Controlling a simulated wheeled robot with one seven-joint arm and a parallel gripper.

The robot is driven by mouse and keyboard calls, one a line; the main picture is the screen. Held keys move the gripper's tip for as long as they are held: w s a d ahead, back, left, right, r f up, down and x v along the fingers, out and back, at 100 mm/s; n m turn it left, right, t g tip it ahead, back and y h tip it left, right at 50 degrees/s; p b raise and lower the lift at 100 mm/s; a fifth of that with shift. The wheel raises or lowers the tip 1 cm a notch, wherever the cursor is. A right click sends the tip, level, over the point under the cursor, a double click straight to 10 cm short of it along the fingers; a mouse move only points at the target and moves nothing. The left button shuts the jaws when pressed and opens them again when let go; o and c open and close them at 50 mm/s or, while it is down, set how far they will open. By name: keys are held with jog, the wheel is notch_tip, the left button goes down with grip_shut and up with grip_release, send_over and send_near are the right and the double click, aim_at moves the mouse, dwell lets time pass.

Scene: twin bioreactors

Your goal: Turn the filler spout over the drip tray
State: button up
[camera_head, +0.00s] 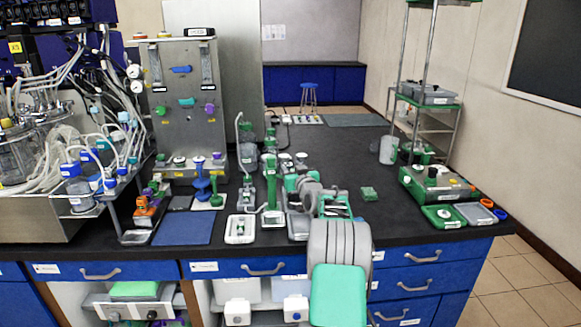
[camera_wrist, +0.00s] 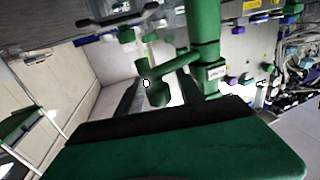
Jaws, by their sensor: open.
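A green filler column (camera_head: 269,182) stands on the black bench, left of my gripper. In the wrist view the green post (camera_wrist: 205,35) carries a sideways green spout (camera_wrist: 178,64) with a thicker end piece (camera_wrist: 157,92). My gripper (camera_wrist: 160,97) is open, with its dark fingers on either side of that end piece; I cannot tell whether they touch it. In the head view my gripper (camera_head: 325,207) is largely hidden by my own arm. A shallow grey tray (camera_head: 298,228), possibly the drip tray, lies partly hidden right of the column; a white tray (camera_head: 240,229) lies left of it.
A steel panel with valves (camera_head: 185,105) and tubed glass vessels (camera_head: 30,145) stand at the left. A blue mat (camera_head: 184,229) lies near the front edge. A green box (camera_head: 436,184) and small trays stand at the right.

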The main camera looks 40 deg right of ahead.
grip_shut()
dwell(0.4)
dwell(1.0)
